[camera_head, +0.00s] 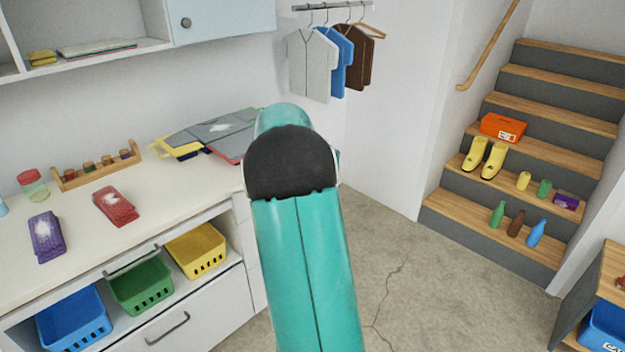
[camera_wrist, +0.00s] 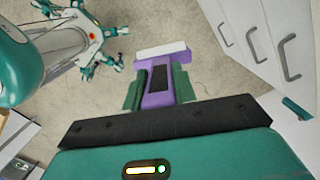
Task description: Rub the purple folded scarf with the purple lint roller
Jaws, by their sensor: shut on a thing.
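The purple folded scarf (camera_head: 47,236) lies on the white counter at the left in the head view, with a pale lint patch on top. In the wrist view, my gripper (camera_wrist: 158,88) is shut on the purple lint roller (camera_wrist: 158,99). Green fingers flank its purple handle, and its white roller end points away from the gripper. Bare floor shows behind the roller. In the head view my teal arm covers the middle, and the gripper and roller are hidden. The scarf is not visible in the wrist view.
A red folded scarf (camera_head: 115,207) with a pale patch lies right of the purple one. A wooden rack of small jars (camera_head: 97,166), a red-lidded jar (camera_head: 33,184) and folded clothes (camera_head: 208,132) stand behind. Baskets (camera_head: 75,318) sit under the counter. Stairs (camera_head: 500,217) rise at right.

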